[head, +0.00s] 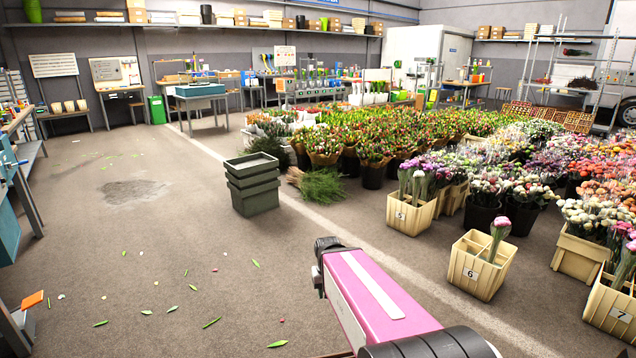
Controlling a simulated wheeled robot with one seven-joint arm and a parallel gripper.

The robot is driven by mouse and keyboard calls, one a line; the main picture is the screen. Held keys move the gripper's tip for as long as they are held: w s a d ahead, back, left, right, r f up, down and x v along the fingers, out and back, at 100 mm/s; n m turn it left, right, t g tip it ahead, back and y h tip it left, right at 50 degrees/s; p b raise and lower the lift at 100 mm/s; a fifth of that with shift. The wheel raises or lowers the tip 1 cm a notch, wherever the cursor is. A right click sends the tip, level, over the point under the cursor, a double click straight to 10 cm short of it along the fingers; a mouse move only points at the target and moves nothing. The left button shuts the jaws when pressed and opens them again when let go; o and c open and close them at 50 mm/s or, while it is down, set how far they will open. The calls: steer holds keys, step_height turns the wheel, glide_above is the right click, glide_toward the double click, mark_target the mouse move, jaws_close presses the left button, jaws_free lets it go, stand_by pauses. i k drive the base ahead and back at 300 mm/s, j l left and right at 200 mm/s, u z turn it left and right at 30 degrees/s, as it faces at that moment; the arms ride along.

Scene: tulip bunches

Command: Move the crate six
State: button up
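Crate six (490,279) is a pale cream slatted crate on the floor at the right, with a white label reading 6 on its front. It stands upright. A pink-headed flower bunch (500,229) sticks up out of it, and the rest of the crate looks mostly empty. My pink and black arm rises from the bottom edge to the left of the crate, apart from it in the picture. My gripper does not show, so its state is hidden.
Crate 5 (405,222) stands behind crate six and crate 7 (606,312) to its right. Black buckets and dense flowers fill the floor behind. A stack of dark green crates (255,200) stands at centre left. The left floor (150,245) is mostly clear, with scattered leaves.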

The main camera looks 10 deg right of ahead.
mark_target(469, 270)
steer(key=i+z, duration=0.35)
steer(key=i, duration=0.25)
steer(key=i+j+z, duration=0.1)
steer(key=i+z, duration=0.25)
steer(key=i, duration=0.25)
steer(key=i+j+z, duration=0.3)
steer(key=i, duration=0.3)
steer(key=i+z, duration=0.3)
steer(key=z, duration=0.15)
steer(key=i+j+z, duration=0.15)
steer(key=i+z, duration=0.3)
steer(key=i+j+z, duration=0.15)
steer(key=z, duration=0.3)
steer(key=i+j+z, duration=0.25)
steer(key=j+z, duration=0.2)
steer(key=i+j+z, duration=0.45)
steer(key=j, duration=0.2)
steer(key=k, duration=0.1)
